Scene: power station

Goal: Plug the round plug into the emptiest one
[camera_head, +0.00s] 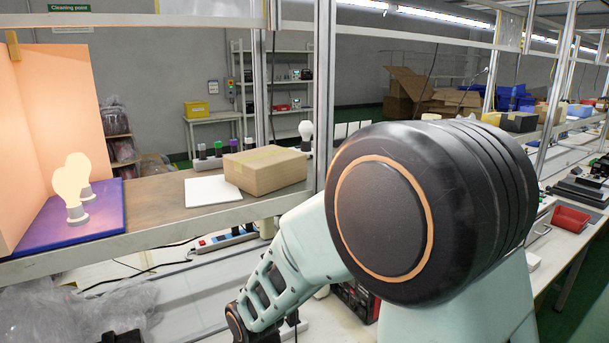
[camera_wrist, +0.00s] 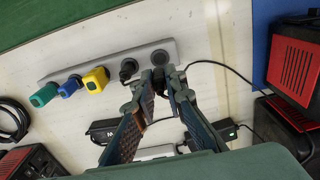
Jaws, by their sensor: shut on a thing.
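In the wrist view a grey power strip (camera_wrist: 105,66) runs at a slant across the white table. Green (camera_wrist: 44,95), blue (camera_wrist: 70,87) and yellow (camera_wrist: 96,80) plugs sit in its left part. A black round plug (camera_wrist: 128,67) sits right of the yellow one, and a dark round socket (camera_wrist: 160,57) shows at the right end. My gripper (camera_wrist: 160,82) is shut on a small black plug (camera_wrist: 158,76), just below that right-end socket. The fingers partly hide the plug; whether it touches the strip cannot be told. In the head view my arm hides the workspace.
Red-and-black boxes (camera_wrist: 295,68) stand at the right, with another (camera_wrist: 32,163) at lower left. Black adapters (camera_wrist: 103,131) and cables lie near the fingers. In the head view a cardboard box (camera_head: 265,170) and glowing bulbs (camera_head: 72,188) stand on the shelf above the table.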

